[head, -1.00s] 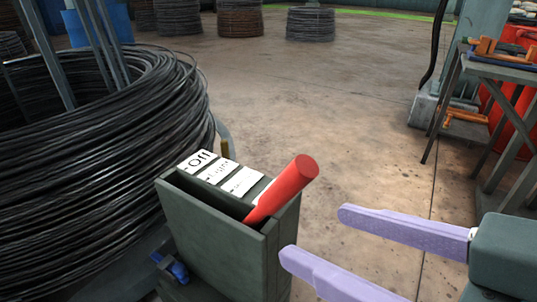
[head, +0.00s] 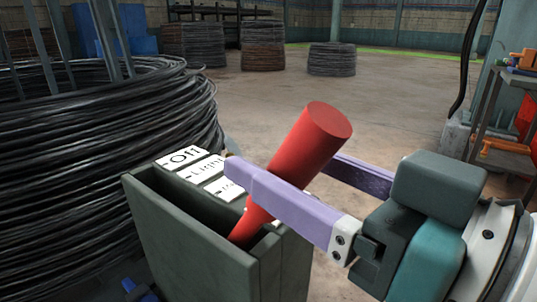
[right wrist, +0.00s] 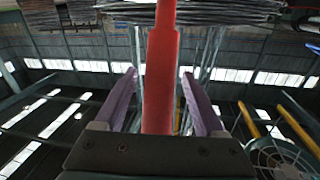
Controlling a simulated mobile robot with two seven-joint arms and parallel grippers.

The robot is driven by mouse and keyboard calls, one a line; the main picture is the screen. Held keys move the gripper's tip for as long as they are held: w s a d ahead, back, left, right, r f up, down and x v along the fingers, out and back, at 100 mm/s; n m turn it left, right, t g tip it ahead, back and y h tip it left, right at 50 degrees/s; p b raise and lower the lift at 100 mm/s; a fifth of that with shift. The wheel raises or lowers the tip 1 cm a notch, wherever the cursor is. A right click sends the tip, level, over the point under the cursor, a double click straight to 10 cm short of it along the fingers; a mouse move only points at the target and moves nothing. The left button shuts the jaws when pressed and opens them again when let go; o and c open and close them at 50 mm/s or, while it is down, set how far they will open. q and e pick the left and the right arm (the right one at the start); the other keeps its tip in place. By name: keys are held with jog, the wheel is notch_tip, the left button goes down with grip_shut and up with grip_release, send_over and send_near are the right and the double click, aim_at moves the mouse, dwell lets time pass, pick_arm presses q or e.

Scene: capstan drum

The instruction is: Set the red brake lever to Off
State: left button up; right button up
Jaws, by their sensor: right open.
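The red brake lever (head: 308,145) stands up from the slot of a grey-green box (head: 195,235) and leans to the right. The "Off" label (head: 182,158) is at the slot's left end. My right gripper (head: 285,168) is open, with one lilac finger on the near side of the lever and the other partly hidden behind it. In the right wrist view the lever (right wrist: 160,80) stands between the two spread fingers, with gaps on both sides. My left gripper is not in view.
A large coil of dark wire (head: 160,125) stands just left of and behind the box. More wire coils (head: 332,60) stand at the back. A rack with orange and red items (head: 500,125) is at the right. The floor between is clear.

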jog(key=shift+x, duration=1.55)
jog(key=shift+c, duration=0.4)
grip_shut()
